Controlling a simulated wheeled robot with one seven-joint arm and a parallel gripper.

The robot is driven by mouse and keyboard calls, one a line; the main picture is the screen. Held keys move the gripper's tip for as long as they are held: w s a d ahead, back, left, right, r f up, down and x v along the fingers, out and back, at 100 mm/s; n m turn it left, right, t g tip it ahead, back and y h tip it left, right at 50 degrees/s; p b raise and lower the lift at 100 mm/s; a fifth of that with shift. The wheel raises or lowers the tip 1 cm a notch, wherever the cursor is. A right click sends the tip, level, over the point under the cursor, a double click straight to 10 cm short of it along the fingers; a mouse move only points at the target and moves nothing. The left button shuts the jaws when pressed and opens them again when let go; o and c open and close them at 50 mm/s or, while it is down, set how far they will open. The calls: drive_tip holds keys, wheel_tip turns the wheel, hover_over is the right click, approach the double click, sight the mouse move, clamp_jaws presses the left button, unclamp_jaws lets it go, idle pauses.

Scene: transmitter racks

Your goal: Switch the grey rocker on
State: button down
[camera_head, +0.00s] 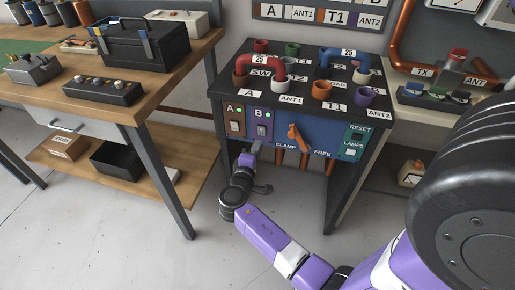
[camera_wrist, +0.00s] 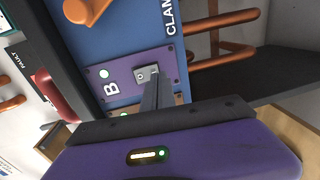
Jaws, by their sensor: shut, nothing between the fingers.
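The grey rocker (camera_wrist: 147,73) sits on the purple plate marked B (camera_wrist: 110,90) in the wrist view. In the head view, plate B (camera_head: 262,117) is on the bench's front panel, right of the brown plate marked A (camera_head: 235,117). My gripper (camera_wrist: 154,86) is shut and empty, its fingertips right at the rocker and covering part of it. I cannot tell whether they touch it. In the head view, my gripper (camera_head: 253,149) is just below plate B. Which way the rocker is tipped is unclear.
An orange clamp lever (camera_head: 295,136) is right of plate B, with copper pipes (camera_head: 304,159) below. A green RESET and LAMPS plate (camera_head: 354,143) is farther right. A wooden workbench (camera_head: 165,70) stands left. Open floor (camera_head: 120,225) lies in front.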

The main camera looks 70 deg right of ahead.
drive_tip(key=a+f, duration=0.1)
drive_tip(key=a, duration=0.9)
drive_tip(key=shift+s+a+f, duration=0.15)
drive_tip(key=shift+s+a, duration=0.15)
drive_tip(key=shift+s, duration=0.1)
